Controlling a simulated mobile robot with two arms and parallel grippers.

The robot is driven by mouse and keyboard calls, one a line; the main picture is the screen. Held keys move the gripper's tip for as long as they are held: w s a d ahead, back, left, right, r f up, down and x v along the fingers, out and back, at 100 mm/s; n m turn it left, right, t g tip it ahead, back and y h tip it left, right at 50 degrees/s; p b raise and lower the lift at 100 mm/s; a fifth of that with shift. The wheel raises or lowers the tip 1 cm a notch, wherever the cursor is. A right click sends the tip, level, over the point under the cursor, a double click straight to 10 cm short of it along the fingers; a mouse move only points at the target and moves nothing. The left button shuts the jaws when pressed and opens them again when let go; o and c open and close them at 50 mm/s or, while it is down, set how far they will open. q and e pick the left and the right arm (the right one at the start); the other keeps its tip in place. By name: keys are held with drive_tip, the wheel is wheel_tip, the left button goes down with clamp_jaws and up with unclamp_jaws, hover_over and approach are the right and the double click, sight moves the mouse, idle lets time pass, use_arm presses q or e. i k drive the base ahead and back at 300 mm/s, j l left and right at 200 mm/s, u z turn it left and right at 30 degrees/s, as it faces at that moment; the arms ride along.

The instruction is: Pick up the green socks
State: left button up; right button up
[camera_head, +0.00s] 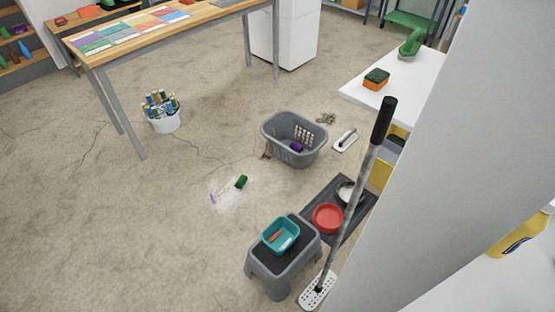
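A small dark green bundle (241,182), which looks like the green socks, lies on the concrete floor near the middle of the view. It lies at the upper right edge of a pale whitish patch on the floor. It is small in the view, so its folds are hard to make out. Neither of my grippers is in view.
A grey laundry basket (271,131) holding a purple bundle (296,147) stands to the upper right of the green bundle. A grey step stool (264,266) with a teal bin (294,232) stands below right. A mop (350,200) leans at right. Floor to the left is clear.

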sight(240, 183)
drive_tip(key=k+l+z, duration=0.15)
drive_tip(key=k+z, duration=0.3)
drive_tip(key=k, duration=0.2)
drive_tip(key=j+z, duration=0.1)
drive_tip(key=z, duration=0.35)
drive_tip(key=i+j+z, duration=0.1)
drive_tip(key=z, duration=0.3)
drive_tip(key=j+z, duration=0.1)
drive_tip(key=z, duration=0.35)
drive_tip(key=j+z, duration=0.15)
drive_tip(key=z, duration=0.25)
drive_tip(key=j+z, duration=0.1)
drive_tip(key=z, duration=0.35)
drive_tip(key=k+j, duration=0.1)
drive_tip(key=j, duration=0.35)
drive_tip(key=k+j, duration=0.1)
drive_tip(key=j, duration=0.3)
drive_tip(key=k+j, duration=0.1)
drive_tip(key=j, duration=0.35)
drive_tip(key=k+j, duration=0.1)
drive_tip(key=j, duration=0.3)
drive_tip(key=k+j, duration=0.1)
drive_tip(key=j, duration=0.35)
drive_tip(key=k+j, duration=0.15)
drive_tip(key=j, duration=0.3)
drive_tip(key=k+j, duration=0.1)
drive_tip(key=j, duration=0.3)
drive_tip(key=k+j, duration=0.1)
drive_tip(key=j, duration=0.35)
